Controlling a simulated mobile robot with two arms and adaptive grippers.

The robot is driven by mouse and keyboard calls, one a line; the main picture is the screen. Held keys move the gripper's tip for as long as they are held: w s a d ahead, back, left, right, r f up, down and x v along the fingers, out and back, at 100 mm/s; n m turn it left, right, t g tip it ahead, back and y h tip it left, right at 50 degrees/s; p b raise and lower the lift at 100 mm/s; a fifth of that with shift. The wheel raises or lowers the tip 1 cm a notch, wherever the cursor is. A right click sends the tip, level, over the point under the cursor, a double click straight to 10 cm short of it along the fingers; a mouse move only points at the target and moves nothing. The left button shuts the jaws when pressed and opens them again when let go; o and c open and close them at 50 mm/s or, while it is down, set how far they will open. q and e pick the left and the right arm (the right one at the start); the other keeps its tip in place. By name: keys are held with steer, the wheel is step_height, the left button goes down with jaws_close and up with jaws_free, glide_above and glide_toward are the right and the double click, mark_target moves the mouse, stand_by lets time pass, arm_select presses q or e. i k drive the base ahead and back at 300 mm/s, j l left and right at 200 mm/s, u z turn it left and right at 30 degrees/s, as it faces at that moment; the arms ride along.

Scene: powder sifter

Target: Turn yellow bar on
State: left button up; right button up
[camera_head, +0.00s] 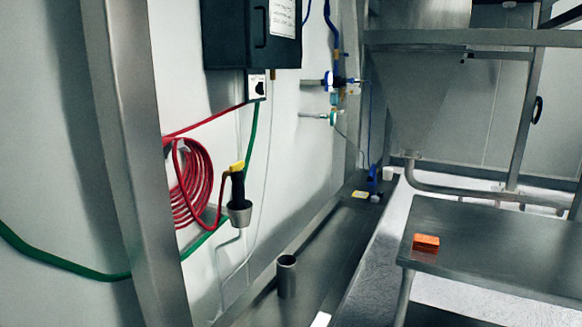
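A short yellow bar (237,166) sits at the top of a black-handled device (238,186) in front of the left wall. It is tilted slightly, with its right end higher. Below the black part is a flared grey metal cup (239,214). A red hose runs close beside the device. Neither of my grippers is in view.
A coiled red hose (191,190) hangs on the left wall behind a steel post (138,160). A green hose (70,270) crosses low. A metal cylinder (287,276) stands on a steel ledge (335,245). An orange block (426,242) lies on a steel table (500,258) at right.

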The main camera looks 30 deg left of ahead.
mark_target(236, 166)
steer(key=u, duration=1.3)
